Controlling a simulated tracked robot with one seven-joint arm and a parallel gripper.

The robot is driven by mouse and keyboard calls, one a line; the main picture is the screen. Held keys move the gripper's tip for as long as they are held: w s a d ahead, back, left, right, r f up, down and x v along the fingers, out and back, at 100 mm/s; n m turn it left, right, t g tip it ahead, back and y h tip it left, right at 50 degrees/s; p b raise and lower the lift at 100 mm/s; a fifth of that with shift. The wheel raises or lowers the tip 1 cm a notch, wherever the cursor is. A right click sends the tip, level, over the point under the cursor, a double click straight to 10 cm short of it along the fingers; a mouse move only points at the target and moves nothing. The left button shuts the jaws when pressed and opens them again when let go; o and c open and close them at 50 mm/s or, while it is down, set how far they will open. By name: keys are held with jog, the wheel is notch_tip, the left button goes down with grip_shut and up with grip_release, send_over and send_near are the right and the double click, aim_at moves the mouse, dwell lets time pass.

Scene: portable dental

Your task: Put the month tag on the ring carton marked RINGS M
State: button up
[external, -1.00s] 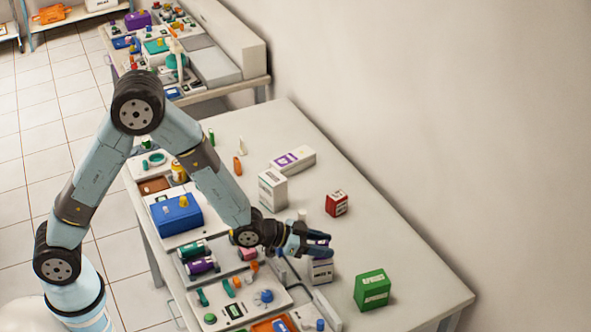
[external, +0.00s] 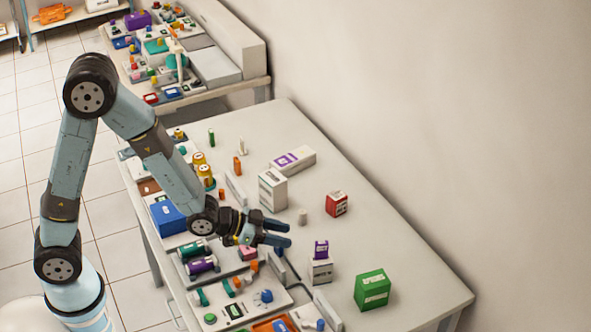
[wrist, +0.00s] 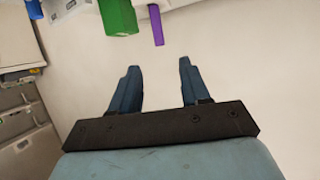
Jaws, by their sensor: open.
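A small purple block (external: 321,248), which looks like the month tag, sits upright on top of a small white carton (external: 320,272) near the table's right-hand part. The carton's dark print is too small to read surely, so I cannot confirm RINGS M. My gripper (external: 288,234) is open and empty, up and left of the purple block and apart from it. In the wrist view my gripper's two blue fingers (wrist: 157,72) are spread with nothing between them. A purple piece (wrist: 156,25) shows beyond them at the top edge.
A green box (external: 372,290) stands right of the white carton and a red box (external: 337,204) behind it. Taller white cartons (external: 272,189) stand further back. Trays with tools and a blue box (external: 168,217) line the left side.

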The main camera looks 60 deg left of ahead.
jog(key=s+a+r+n+g+y, duration=0.2)
jog(key=s+a+r+g+y, duration=0.15)
jog(key=s+a+r, duration=0.85)
jog(key=s+a+r+n+g, duration=0.1)
jog(key=s+a+r, duration=0.2)
jog(key=s, duration=0.7)
jog(key=s+a+r+n+g+y, duration=0.1)
jog(key=s+r, duration=0.3)
jog(key=s, duration=0.7)
jog(key=shift+s+a+g, duration=0.15)
jog(key=shift+a+g, duration=0.5)
jog(key=shift+a, duration=0.25)
